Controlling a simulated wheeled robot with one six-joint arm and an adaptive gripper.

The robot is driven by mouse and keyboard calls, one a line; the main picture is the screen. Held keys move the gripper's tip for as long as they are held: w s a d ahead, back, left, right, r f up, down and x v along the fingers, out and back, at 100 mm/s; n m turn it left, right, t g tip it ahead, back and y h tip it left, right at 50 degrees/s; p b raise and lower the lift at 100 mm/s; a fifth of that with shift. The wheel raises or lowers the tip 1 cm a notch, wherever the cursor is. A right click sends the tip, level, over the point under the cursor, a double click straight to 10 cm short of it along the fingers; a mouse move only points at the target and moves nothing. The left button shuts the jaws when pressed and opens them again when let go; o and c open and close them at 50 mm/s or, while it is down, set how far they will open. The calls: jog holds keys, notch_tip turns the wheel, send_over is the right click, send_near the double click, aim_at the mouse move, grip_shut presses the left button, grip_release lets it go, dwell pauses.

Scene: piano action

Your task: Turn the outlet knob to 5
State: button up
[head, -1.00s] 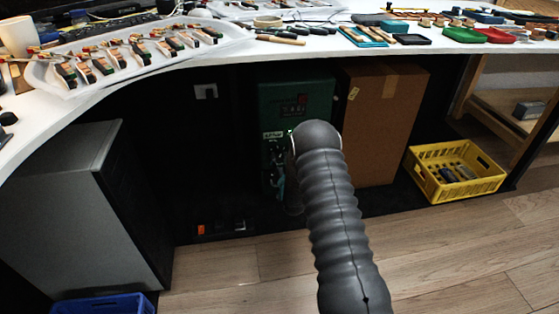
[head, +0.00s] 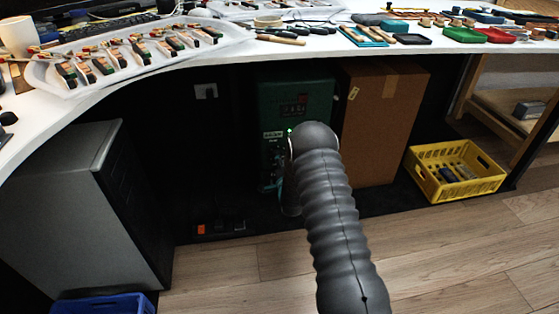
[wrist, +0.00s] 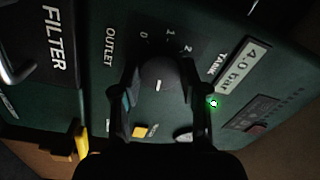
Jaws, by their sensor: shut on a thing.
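The outlet knob (wrist: 160,72) is a dark round knob on the green machine's panel, beside the word OUTLET in the wrist view. The numbers 0, 1 and 2 show along its far side; other numbers are hidden or too dark to read. A short white mark shows on the knob's face, on the side near my gripper. My gripper (wrist: 160,92) is shut on the knob, one finger on each side. In the head view my arm covers the knob and part of the green machine (head: 312,86).
A cardboard box (head: 378,130) stands right of the machine. The white desk (head: 235,62) overhangs it. A yellow crate (head: 482,184) sits farther right.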

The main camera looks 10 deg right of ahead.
jog(key=shift+m, duration=0.8)
jog(key=o, duration=1.1)
jog(key=shift+d, duration=0.15)
jog(key=shift+o, duration=0.2)
jog(key=shift+a, duration=0.2)
jog(key=s, duration=1.2)
jog(key=shift+f, duration=0.25)
